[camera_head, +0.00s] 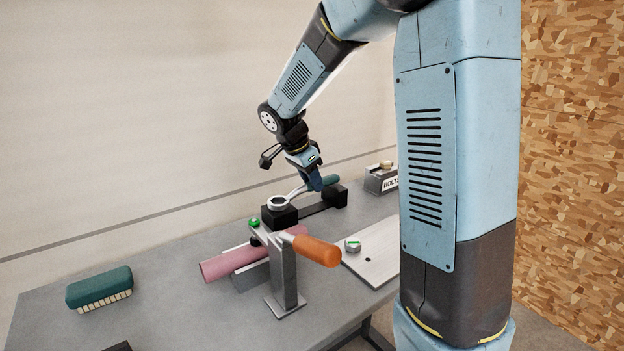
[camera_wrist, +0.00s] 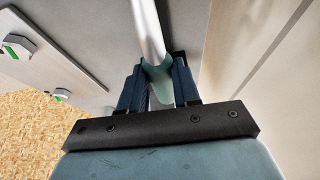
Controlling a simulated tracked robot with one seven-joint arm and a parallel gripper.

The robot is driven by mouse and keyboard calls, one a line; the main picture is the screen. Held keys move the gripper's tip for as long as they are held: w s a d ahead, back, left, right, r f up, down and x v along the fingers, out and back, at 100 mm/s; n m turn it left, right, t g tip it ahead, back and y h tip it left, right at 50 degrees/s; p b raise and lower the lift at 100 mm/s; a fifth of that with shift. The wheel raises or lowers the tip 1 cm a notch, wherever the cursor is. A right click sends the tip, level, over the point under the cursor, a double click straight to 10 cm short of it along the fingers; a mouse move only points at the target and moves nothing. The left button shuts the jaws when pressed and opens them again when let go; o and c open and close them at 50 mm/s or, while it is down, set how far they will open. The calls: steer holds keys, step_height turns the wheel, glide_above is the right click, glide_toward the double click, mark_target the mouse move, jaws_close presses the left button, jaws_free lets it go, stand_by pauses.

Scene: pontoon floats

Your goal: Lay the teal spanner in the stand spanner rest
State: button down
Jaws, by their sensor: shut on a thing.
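The teal spanner has a silver ring end (camera_head: 278,202) and a teal handle; its silver shaft (camera_wrist: 147,32) and part of the teal grip (camera_wrist: 158,78) show in the wrist view. My gripper (camera_head: 314,184) is shut on the handle, and its two fingers (camera_wrist: 157,85) flank the grip in the wrist view. The stand spanner rest has two black blocks joined by a low bar (camera_head: 313,208). The ring end is over the left block (camera_head: 279,217) and the handle end is by the right block (camera_head: 336,196). I cannot tell whether the spanner touches the blocks.
In front stands a clamp (camera_head: 284,275) with an orange handle (camera_head: 317,250), near a pink tube (camera_head: 225,264). A box marked BOLTS (camera_head: 378,181) is behind right. A green brush (camera_head: 99,288) lies left, with bare bench between.

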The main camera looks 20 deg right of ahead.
steer(key=shift+f, duration=0.35)
steer(key=c, duration=0.7)
jaws_free()
steer(key=v, duration=1.3)
steer(key=s+d+n+t+y, duration=0.1)
steer(key=s+n, duration=0.3)
steer(key=s, duration=0.5)
steer(key=s+d+f+n+t+y, duration=0.1)
steer(key=s+d+n+y, duration=0.1)
steer(key=s+n, duration=0.3)
steer(key=s+d+n+t+y, duration=0.1)
steer(key=s+n, duration=0.4)
steer(key=s, duration=0.7)
steer(key=shift+s+d+f+t, duration=0.15)
steer(key=shift+d+t, duration=0.15)
steer(key=shift+d, duration=0.15)
steer(key=shift+s+d+f+t, duration=0.15)
steer(key=shift+d+t, duration=0.15)
steer(key=shift+d, duration=0.2)
